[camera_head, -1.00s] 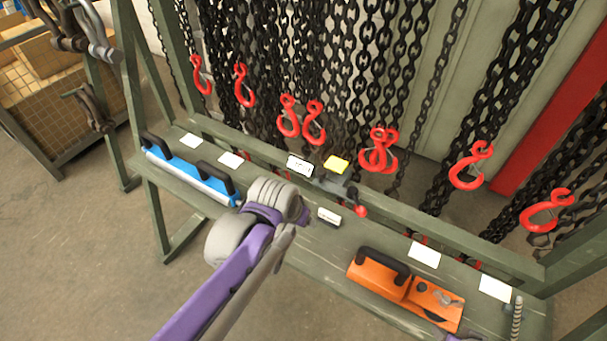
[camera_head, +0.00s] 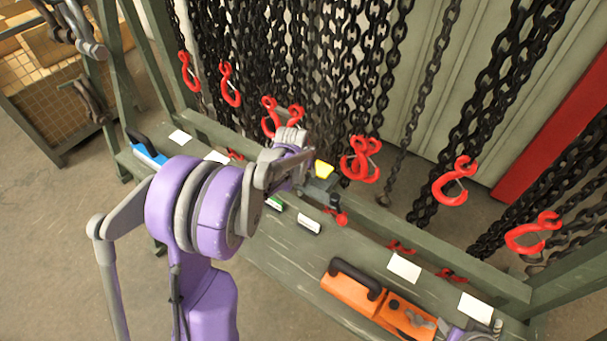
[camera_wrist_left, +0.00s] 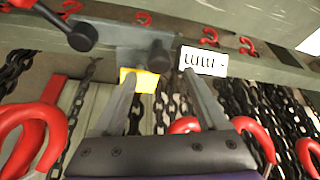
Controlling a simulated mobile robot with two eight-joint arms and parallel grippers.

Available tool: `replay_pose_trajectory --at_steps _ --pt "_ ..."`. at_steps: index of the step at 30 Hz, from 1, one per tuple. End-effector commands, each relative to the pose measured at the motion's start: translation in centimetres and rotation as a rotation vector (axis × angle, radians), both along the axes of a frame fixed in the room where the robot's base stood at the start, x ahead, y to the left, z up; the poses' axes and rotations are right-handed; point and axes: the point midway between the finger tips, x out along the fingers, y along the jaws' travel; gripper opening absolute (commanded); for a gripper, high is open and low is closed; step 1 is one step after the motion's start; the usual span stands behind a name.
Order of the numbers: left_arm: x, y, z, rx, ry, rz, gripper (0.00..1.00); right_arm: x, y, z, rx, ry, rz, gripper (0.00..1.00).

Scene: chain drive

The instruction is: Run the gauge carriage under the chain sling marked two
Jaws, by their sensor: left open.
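The gauge carriage (camera_head: 318,188) is a small grey block on the rack's front rail, with a yellow tag (camera_head: 324,170) and a red-ended lever (camera_head: 338,217). In the left wrist view the carriage (camera_wrist_left: 140,38) shows with black knobs, and a white plate with dark strokes (camera_wrist_left: 204,61) is beside it. My left gripper (camera_head: 297,168) is at the carriage; its fingers (camera_wrist_left: 163,85) are open and empty, pointing at the tag and plate. Black chain slings with red hooks (camera_head: 360,160) hang behind. I cannot read which is marked two. My right gripper (camera_head: 468,331) barely shows at the bottom right.
An orange case (camera_head: 353,290) with black handles and a small black-and-white block (camera_head: 308,222) are on the green shelf (camera_head: 285,250). White cards (camera_head: 404,267) lie along it. A blue case (camera_head: 148,152) is partly behind my left arm. A wire bin (camera_head: 55,110) stands left.

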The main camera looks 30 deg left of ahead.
Motion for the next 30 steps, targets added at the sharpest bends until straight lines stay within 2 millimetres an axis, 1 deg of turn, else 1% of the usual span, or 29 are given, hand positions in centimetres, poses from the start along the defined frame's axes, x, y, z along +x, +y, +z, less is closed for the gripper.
replay_pose_trajectory --at_steps 1,3,9,19,23,24,26,27,29,30 --pt "0.4 0.1 -0.9 0.000 0.000 0.000 0.75 0.0 0.0 0.0 0.000 0.000 0.000 0.50" --pt "0.8 0.2 -1.9 0.000 0.000 0.000 0.75 0.0 0.0 -0.1 0.000 0.000 0.000 0.50" --pt "1.4 0.3 -3.6 0.000 -0.001 0.000 0.75 0.0 0.0 -0.1 0.000 0.001 0.000 0.50" --pt "1.6 0.3 -3.8 0.000 -0.001 0.000 0.75 0.0 0.0 -0.1 0.000 0.001 0.000 0.50" --pt "1.6 0.3 -3.8 0.000 -0.001 0.000 0.52 0.0 0.0 -0.1 0.000 0.001 0.000 0.50" --pt "1.6 0.3 -3.8 0.000 -0.001 0.000 0.45 0.0 0.0 -0.1 0.000 0.001 0.000 0.50" --pt "1.6 0.3 -3.8 0.000 -0.001 0.000 0.34 0.0 0.0 -0.1 0.000 0.001 0.000 0.50" --pt "1.6 0.3 -3.8 0.000 -0.001 0.000 0.27 0.0 0.0 -0.1 0.000 0.001 0.000 0.50" --pt "1.6 0.3 -3.8 0.000 -0.001 0.000 0.16 0.0 0.0 -0.1 0.000 0.001 0.000 0.50" --pt "1.6 0.3 -3.8 0.000 -0.001 0.000 0.09 0.0 0.0 -0.1 0.000 0.001 0.000 0.50"
